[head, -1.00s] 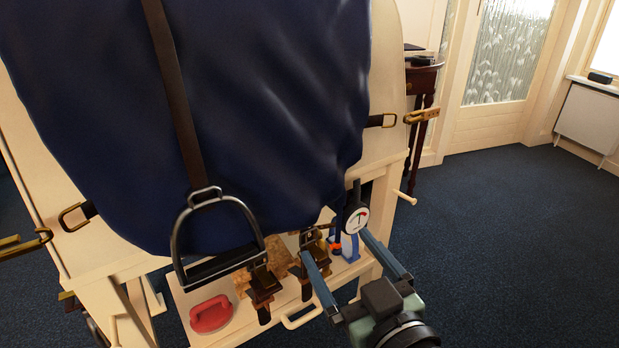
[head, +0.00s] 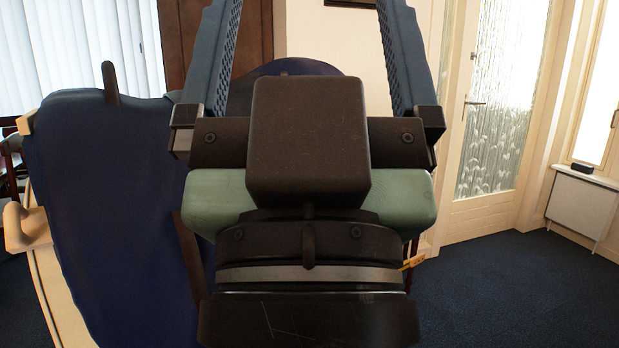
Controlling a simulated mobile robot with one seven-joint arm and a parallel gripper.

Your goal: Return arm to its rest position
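My gripper (head: 310,25) is raised close in front of the head camera and fills the middle of the view. Its two blue fingers point up and stand wide apart, with nothing seen between them except the background. The fingertips run out of the top of the picture. The dark blue saddle cover (head: 110,210) is behind my gripper, to the left, and partly hidden by it.
A cream wooden stand (head: 45,280) carries the blue cover at the left. A glazed door (head: 505,120) and a white radiator (head: 582,210) are at the right. Dark blue carpet (head: 510,295) lies open at the lower right.

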